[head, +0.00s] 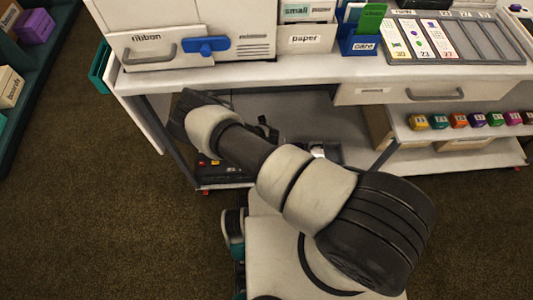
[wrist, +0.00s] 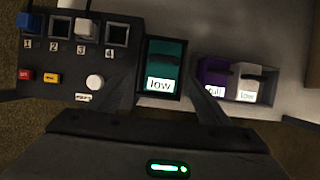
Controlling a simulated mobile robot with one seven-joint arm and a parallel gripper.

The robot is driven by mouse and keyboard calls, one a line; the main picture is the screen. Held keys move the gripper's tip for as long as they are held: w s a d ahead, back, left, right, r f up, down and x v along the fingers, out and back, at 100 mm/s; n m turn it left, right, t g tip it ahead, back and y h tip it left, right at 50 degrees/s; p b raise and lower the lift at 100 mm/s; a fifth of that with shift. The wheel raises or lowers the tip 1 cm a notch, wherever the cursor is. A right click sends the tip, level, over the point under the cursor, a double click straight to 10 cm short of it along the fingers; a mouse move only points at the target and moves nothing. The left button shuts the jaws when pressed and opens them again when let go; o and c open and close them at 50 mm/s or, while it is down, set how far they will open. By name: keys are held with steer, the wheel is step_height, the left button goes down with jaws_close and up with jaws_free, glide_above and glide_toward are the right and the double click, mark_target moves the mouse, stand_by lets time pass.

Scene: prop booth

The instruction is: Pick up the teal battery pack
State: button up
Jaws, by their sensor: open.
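The teal battery pack (wrist: 166,58), with a white "low" label on its near end, sits in a dark-rimmed bay in the middle of the wrist view. My gripper (wrist: 164,88) is open, with one finger to the left of the pack and the other to its right. Nothing is held, and I cannot tell whether either finger touches the pack. In the head view my own arm reaches under the counter and hides the pack and the gripper.
Right of the teal pack are a purple pack (wrist: 213,77) and a grey pack (wrist: 248,88) labelled "low". To the left is a panel (wrist: 62,62) with numbered slots, buttons and a white knob. The counter (head: 300,70) overhangs the lower shelf. Small coloured blocks (head: 459,121) line the right shelf.

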steer(key=b+x, duration=0.1)
steer(key=x, duration=0.2)
steer(key=b+x, duration=0.1)
steer(key=x, duration=0.1)
steer(key=shift+w+d+f+b, duration=0.15)
steer(key=shift+w+d+b, duration=0.15)
steer(key=shift+w, duration=0.15)
steer(key=shift+a, duration=0.1)
jaws_close()
